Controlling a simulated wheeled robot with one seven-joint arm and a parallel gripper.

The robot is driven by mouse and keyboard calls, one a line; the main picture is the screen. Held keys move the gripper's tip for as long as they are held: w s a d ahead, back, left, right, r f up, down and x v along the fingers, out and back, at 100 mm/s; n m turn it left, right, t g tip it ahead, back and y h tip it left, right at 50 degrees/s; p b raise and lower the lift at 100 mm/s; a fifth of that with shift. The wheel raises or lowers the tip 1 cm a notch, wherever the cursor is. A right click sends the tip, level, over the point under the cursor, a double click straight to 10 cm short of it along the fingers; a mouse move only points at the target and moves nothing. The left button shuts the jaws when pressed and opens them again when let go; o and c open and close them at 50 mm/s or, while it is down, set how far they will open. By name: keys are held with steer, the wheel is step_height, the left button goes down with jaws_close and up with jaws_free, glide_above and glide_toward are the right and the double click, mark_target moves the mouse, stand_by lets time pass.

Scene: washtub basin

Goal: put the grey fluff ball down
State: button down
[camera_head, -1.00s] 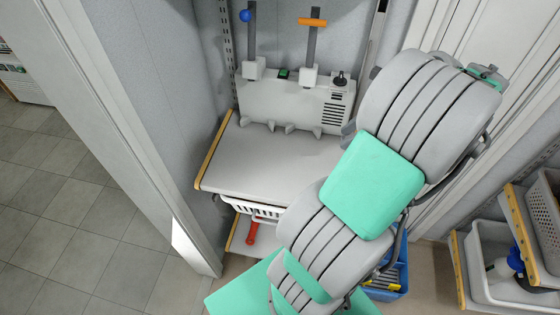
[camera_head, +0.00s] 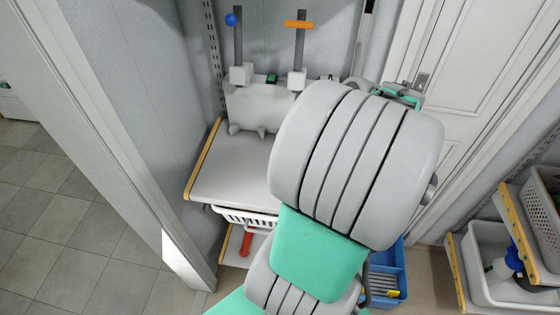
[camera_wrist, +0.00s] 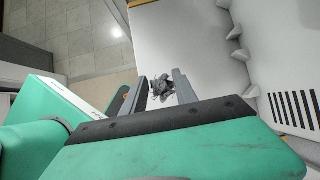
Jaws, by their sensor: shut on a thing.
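The grey fluff ball (camera_wrist: 161,87) is dark and ragged and sits between the two finger tips of my gripper (camera_wrist: 161,90) in the wrist view. My gripper is shut on it. Behind the ball the white shelf top (camera_wrist: 190,45) shows; I cannot tell how far above it the ball is. In the head view my arm covers the gripper and the ball. There the shelf top (camera_head: 225,175) has a bare left part and a wooden left edge.
A white appliance (camera_head: 258,108) with spiky feet stands at the back of the shelf, with blue-tipped (camera_head: 232,19) and orange-tipped (camera_head: 299,24) levers above. A white basket (camera_head: 238,217) and a red-handled tool (camera_head: 245,243) are below. A blue crate (camera_head: 388,275) stands on the right.

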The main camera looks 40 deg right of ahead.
steer(key=w+d+f, duration=0.1)
steer(key=w+f, duration=0.1)
steer(key=w+d+f, duration=0.1)
steer(key=w+f, duration=0.1)
steer(key=w+d+f, duration=0.1)
steer(key=w+f, duration=0.1)
steer(key=shift+w+d+f, duration=0.3)
steer(key=shift+d+f, duration=0.05)
steer(key=shift+w+f, duration=0.15)
steer(key=shift+f, duration=1.65)
steer(key=shift+f, duration=0.15)
steer(key=c, duration=1)
jaws_free()
steer(key=shift+o, duration=0.2)
